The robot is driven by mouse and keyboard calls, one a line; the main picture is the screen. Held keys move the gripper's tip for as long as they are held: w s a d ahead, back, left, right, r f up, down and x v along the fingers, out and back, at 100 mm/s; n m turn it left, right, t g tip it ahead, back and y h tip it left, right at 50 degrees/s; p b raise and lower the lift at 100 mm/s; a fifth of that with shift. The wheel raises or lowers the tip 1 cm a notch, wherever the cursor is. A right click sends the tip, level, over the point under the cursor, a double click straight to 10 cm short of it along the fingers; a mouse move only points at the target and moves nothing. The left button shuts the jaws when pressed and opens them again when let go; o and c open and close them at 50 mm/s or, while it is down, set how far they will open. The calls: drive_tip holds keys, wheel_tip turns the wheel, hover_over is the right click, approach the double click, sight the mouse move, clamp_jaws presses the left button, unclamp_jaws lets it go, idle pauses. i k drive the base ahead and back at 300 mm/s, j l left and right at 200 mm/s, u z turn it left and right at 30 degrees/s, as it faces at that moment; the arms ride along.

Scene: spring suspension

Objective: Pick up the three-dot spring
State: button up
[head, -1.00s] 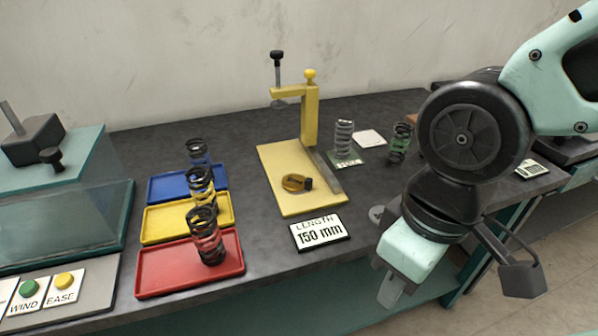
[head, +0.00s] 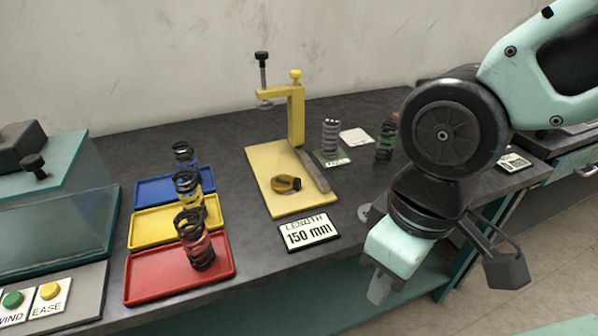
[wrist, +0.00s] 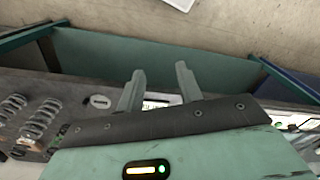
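One black-ended spring stands in each of the blue (head: 183,155), yellow (head: 188,187) and red (head: 195,240) trays. A grey spring (head: 330,138) stands on a green card behind the length sign. My gripper (head: 379,290) hangs before the bench's front edge, away from every spring. In the wrist view its two fingers (wrist: 160,68) are apart with nothing between them; springs (wrist: 40,118) show at the left.
A yellow clamp stand (head: 265,160) with an orange ring on its base stands mid-bench. The "LENGTH 150 mm" sign (head: 309,232) lies in front. A clear-sided teal box (head: 60,225) and a button panel (head: 50,308) are at left. A white card (head: 356,136) lies behind.

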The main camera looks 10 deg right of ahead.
sight(335, 123)
drive_tip(key=i+j+z, duration=0.2)
drive_tip(key=j+z, duration=0.2)
drive_tip(key=j, duration=0.15)
drive_tip(key=i+j+z, duration=0.1)
drive_tip(key=j+z, duration=0.75)
drive_tip(key=j, duration=0.25)
